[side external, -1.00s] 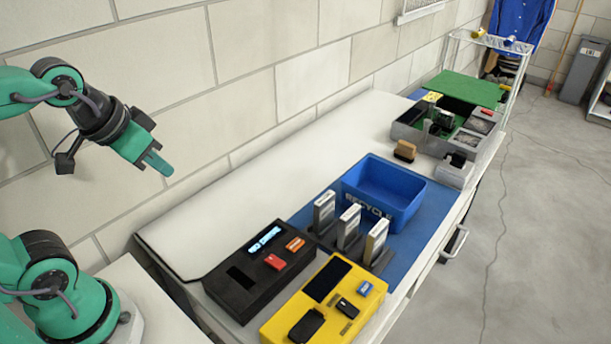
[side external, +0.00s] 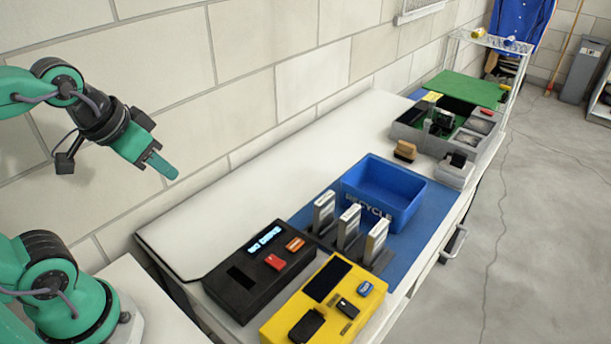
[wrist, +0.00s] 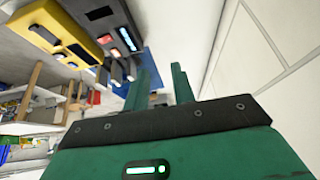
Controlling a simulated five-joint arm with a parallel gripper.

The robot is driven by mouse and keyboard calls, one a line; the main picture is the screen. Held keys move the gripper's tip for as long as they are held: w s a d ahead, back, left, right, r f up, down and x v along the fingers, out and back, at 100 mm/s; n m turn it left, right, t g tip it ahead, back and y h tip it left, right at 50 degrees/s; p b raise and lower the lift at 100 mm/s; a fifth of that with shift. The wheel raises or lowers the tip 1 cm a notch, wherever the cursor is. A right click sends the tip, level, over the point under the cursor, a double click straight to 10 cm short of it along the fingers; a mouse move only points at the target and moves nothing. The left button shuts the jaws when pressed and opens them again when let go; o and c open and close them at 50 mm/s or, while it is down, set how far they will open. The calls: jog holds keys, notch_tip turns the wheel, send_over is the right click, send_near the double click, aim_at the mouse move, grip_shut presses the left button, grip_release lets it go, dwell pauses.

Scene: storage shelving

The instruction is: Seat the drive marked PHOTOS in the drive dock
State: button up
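Three pale upright drives, left (side external: 324,212), middle (side external: 348,227) and right (side external: 376,241), stand in a dark rack on the blue mat; I cannot read which is marked PHOTOS. The black drive dock (side external: 225,293) has an empty-looking slot, a lit display that seems to read NO DRIVE, and red and orange parts on top. My gripper (side external: 160,162) hangs in the air to the left of the bench, well away from the drives and dock. In the wrist view, its two fingers (wrist: 161,68) stand apart with nothing between them.
A yellow device (side external: 282,322) lies in front of the dock. A blue RECYCLE bin (side external: 412,213) stands behind the drives. A brown block (side external: 405,150) and a grey divided tray (side external: 408,134) are farther back. The white bench's left side (side external: 240,190) is clear beside the wall.

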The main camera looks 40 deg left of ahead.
jog(key=shift+o, duration=1.4)
jog(key=g, duration=0.6)
send_over(379, 227)
jog(key=f, duration=1.1)
jog(key=shift+s+a+f, duration=0.1)
jog(key=shift+a+f, duration=0.05)
jog(key=shift+a, duration=0.15)
jog(key=shift+d+f, duration=0.3)
jog(key=shift+f, duration=1.3)
